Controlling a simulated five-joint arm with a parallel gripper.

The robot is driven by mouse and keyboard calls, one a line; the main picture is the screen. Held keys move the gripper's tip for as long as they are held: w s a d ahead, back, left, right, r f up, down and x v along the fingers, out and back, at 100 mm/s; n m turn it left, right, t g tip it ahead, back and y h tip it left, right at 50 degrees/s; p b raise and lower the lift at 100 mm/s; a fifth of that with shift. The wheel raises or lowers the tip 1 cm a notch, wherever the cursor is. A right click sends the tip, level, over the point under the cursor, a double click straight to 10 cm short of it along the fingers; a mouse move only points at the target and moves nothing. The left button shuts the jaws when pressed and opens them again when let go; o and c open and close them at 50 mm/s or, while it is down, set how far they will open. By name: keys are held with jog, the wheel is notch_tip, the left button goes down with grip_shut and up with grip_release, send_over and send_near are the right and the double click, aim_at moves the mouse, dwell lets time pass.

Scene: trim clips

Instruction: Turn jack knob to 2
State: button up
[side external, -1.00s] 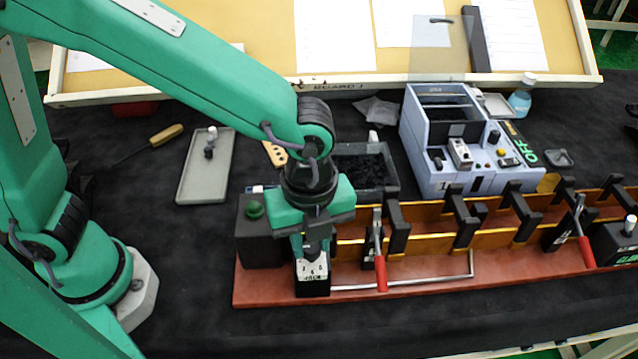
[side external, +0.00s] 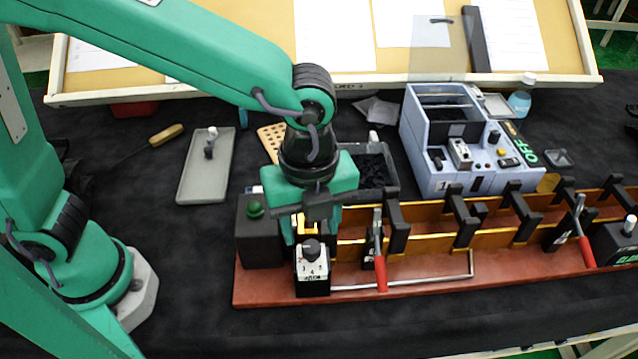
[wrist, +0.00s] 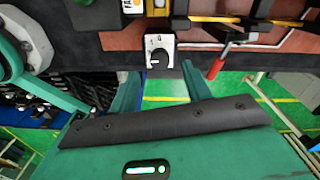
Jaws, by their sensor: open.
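The jack knob (side external: 311,248) is a black knob on a small box with a white numbered dial face (side external: 313,268) at the near left end of the red base. In the wrist view the knob (wrist: 159,58) sits on its white plate just past my fingertips. A pale mark shows on it, but I cannot tell which number it points at. My gripper (side external: 309,236) is open, with its green fingers just behind and above the knob in the side view. In the wrist view its fingers (wrist: 160,72) are apart, nothing between them. The knob is not gripped.
A red-handled lever (side external: 380,265) stands right of the dial box, with a metal rod (side external: 420,282) along the base. A black box with a green button (side external: 255,209) is at left. Black clips line the rail. A blue-grey machine (side external: 440,165) stands behind.

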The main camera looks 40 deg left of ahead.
aim_at(308, 241)
jog(key=shift+r, duration=1.9)
jog(key=shift+w+a+r+n, duration=0.2)
jog(key=shift+a+n, duration=0.2)
jog(key=shift+a, duration=0.1)
jog(key=s+a+r+n+t, duration=0.1)
jog(key=s+a+n+t, duration=0.1)
jog(key=a+n, duration=0.9)
jog(key=s+a+r+n+t, duration=0.2)
jog(key=a+n+t, duration=0.1)
jog(key=a+n, duration=0.9)
jog(key=shift+a+r+n+t, duration=0.3)
jog(key=shift+a, duration=0.85)
